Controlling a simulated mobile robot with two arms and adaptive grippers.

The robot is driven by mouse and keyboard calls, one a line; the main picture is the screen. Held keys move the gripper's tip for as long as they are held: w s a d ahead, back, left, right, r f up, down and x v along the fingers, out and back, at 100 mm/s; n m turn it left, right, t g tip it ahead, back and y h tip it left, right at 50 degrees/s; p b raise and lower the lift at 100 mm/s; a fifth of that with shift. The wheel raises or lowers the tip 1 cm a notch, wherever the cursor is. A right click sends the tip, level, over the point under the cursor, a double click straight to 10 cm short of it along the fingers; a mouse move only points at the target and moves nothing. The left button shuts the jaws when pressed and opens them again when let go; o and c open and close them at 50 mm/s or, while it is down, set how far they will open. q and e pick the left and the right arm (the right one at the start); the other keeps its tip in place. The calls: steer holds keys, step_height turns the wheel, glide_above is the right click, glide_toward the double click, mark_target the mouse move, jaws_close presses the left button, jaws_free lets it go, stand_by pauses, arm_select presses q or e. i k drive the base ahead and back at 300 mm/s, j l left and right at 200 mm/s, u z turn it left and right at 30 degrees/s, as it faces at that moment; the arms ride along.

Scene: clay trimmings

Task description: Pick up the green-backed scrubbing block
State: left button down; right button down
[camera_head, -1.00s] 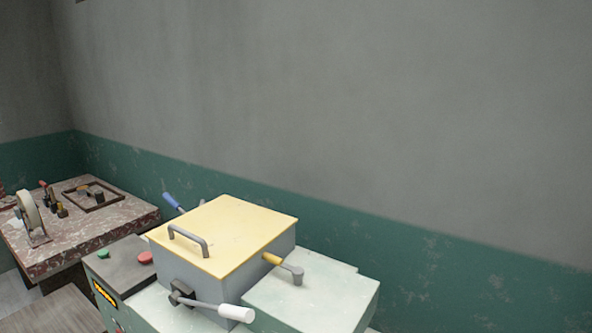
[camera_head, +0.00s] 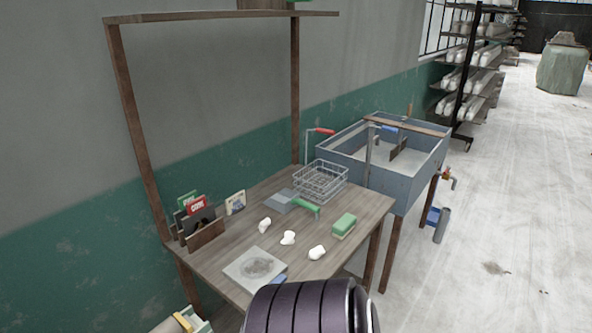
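The green-backed scrubbing block (camera_head: 344,223) lies flat on the wooden table (camera_head: 228,257), near its right front edge. Its top is green, with a paler layer beneath. A dark ribbed rounded part, which seems to be a piece of my own arm, fills the bottom middle of the head view, nearer to me than the table. Neither of my grippers shows, and nothing is touching the block.
Several white clay lumps (camera_head: 288,238) lie left of the block, with a green-handled scraper (camera_head: 305,207) behind. A wire basket (camera_head: 320,181) stands at the back. A grey sink (camera_head: 348,165) stands beyond the table's right end. Open floor (camera_head: 490,220) lies to the right.

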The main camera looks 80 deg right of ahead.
mark_target(339, 229)
steer(key=z, duration=2.95)
